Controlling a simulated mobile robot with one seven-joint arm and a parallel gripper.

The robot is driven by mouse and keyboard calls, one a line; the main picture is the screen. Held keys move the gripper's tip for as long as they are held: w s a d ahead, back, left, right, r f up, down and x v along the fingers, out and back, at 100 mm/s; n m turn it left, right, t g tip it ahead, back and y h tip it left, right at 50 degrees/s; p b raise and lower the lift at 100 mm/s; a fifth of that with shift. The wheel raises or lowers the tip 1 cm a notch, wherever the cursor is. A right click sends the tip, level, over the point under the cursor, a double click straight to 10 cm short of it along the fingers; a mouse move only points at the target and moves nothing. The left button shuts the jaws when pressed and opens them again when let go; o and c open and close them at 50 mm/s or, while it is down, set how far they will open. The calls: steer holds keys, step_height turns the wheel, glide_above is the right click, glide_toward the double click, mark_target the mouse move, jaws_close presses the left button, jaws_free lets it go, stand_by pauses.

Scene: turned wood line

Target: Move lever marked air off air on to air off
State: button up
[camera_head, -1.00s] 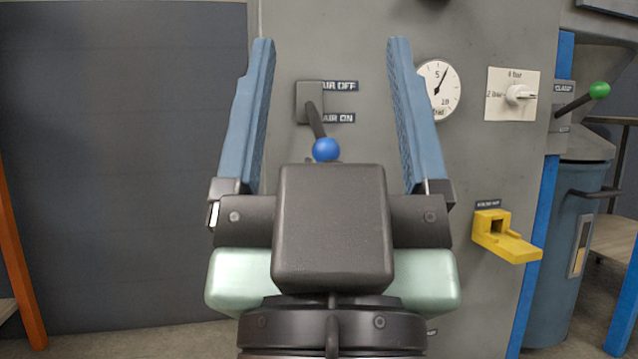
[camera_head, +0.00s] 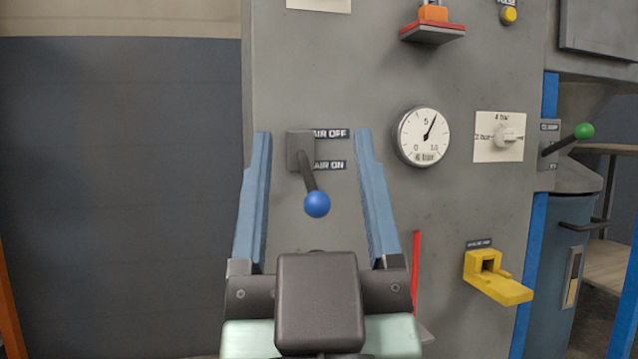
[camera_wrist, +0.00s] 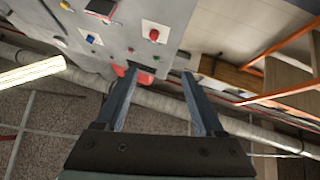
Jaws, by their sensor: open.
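The air lever (camera_head: 308,170) is a dark rod with a blue ball (camera_head: 317,204) on its end, mounted on a grey block (camera_head: 299,150) on the panel. It points down, toward the AIR ON label (camera_head: 330,165). The AIR OFF label (camera_head: 331,133) is above. My gripper (camera_head: 312,138) is open, with blue fingers spread left and right of the lever in the head view; nothing is between them in contact that I can see. In the wrist view my gripper (camera_wrist: 158,78) is open and points at the panel's lower part; I cannot make out the lever there.
A round gauge (camera_head: 423,136) and a white rotary knob plate (camera_head: 499,137) are to the right. A yellow bracket (camera_head: 497,277) sticks out lower right. A green-balled lever (camera_head: 583,131) is at the far right. A red-edged shelf (camera_head: 432,33) juts out above.

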steer(key=w+n+g+y+p, duration=0.1)
steer(key=w+g+y+p, duration=0.15)
steer(key=w+p, duration=0.4)
steer(key=m+g+p, duration=0.3)
steer(key=g+p, duration=0.3)
steer(key=p, duration=2.2)
glide_toward(320, 208)
steer(key=shift+h, duration=0.25)
steer(key=w, duration=0.4)
steer(key=w+a, duration=0.1)
steer(key=w, duration=0.2)
steer(key=w+a, duration=0.1)
steer(key=w, duration=0.3)
steer(key=shift+w+a+r, duration=0.2)
steer(key=shift+w+a, duration=0.05)
steer(key=shift+w, duration=0.1)
jaws_close()
